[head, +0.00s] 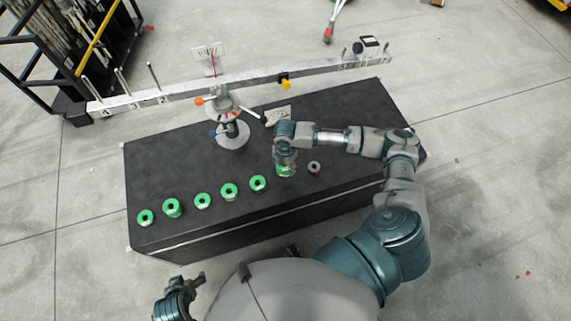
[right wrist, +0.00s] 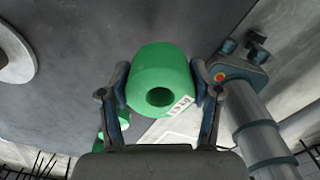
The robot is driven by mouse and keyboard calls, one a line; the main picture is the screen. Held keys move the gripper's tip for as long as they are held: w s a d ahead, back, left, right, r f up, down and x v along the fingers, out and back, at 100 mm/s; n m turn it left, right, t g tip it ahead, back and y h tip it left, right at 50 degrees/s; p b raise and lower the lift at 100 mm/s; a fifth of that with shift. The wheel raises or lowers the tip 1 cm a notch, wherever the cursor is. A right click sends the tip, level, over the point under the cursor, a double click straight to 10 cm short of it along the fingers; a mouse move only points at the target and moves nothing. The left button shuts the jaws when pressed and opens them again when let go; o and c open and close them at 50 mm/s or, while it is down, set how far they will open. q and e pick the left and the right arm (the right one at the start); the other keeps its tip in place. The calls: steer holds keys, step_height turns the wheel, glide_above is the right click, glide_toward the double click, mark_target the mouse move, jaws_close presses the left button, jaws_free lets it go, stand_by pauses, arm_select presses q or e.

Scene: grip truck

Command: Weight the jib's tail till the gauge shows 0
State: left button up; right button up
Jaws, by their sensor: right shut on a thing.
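The pale jib beam (head: 240,84) lies across a stand (head: 232,134) on a black bench. Bare upright pegs (head: 120,80) rise from its left end; a dark weight (head: 367,45) sits at its right end. A white gauge plate (head: 208,50) with a red needle stands over the pivot; its reading is too small to tell. My right gripper (head: 285,157) is shut on a green weight (head: 286,171) above or at the bench. The right wrist view shows this green holed weight (right wrist: 158,80) between both fingers. My left gripper (head: 184,293) is at bottom left, its jaws unclear.
Several green weights (head: 203,201) stand in a row along the front of the bench (head: 230,222). A small dark ring-shaped piece (head: 314,167) stands right of the held weight. A yellow piece (head: 285,84) is on the beam. A black frame with a yellow rail (head: 92,45) stands at left.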

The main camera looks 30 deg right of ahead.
step_height(320, 180, up, 7)
steer(key=p, duration=0.7)
steer(key=shift+p, duration=0.35)
stand_by(0.5)
